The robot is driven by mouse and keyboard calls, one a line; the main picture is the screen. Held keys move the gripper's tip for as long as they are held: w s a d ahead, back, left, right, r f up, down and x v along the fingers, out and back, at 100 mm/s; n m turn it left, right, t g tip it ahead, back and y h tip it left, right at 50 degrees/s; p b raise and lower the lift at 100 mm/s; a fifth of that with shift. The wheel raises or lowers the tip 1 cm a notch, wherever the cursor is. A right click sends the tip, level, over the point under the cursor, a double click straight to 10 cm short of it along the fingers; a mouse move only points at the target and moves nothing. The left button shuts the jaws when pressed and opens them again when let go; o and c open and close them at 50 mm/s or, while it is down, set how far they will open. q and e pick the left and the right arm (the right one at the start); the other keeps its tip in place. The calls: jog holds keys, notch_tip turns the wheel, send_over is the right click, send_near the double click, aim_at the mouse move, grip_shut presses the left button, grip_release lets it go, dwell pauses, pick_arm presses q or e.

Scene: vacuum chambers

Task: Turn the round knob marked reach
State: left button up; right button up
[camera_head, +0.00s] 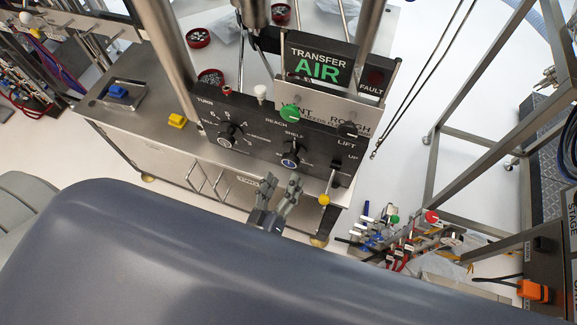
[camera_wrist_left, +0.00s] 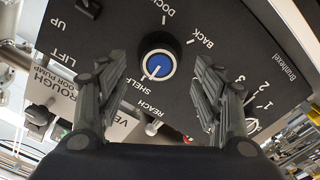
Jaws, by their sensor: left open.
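The round reach knob (camera_head: 290,160) sits on the black control panel (camera_head: 255,150), under the word REACH. My left gripper (camera_head: 281,183) is open in front of the panel, just below the knob in the head view. In the left wrist view its two fingers (camera_wrist_left: 160,62) stand either side of the knob, apart from it, with nothing between them. My right gripper is not in view.
A black TURN knob (camera_head: 229,134) is left of the reach knob. A LIFT lever with a yellow ball (camera_head: 324,199) is to the right. A green button (camera_head: 290,112) and a TRANSFER AIR sign (camera_head: 318,64) are above. Valves and hoses (camera_head: 400,232) lie right of the cabinet.

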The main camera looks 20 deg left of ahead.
pick_arm(q)
jog(key=s, duration=0.5)
jog(key=shift+w, duration=0.1)
dwell(0.7)
jog(key=s+f+m+g+h, duration=0.1)
jog(key=s+f+m+g, duration=0.2)
jog(key=f, duration=0.7)
jog(key=s+f+m+g+h, duration=0.1)
jog(key=s+f+m+g, duration=0.2)
jog(key=f, duration=0.7)
jog(key=s+a+f+m+g+y, duration=0.1)
jog(key=s+a+f+g, duration=0.4)
jog(key=s+f, duration=0.3)
jog(key=s+a+f+m+g+y, duration=0.1)
jog(key=s+a+f+g, duration=0.4)
jog(key=s+f, duration=0.3)
jog(key=s+g, duration=0.1)
jog(key=s, duration=0.2)
jog(key=shift+s+a+m+y, duration=0.2)
jog(key=shift+s+m+y, duration=0.1)
jog(key=shift+s, duration=0.05)
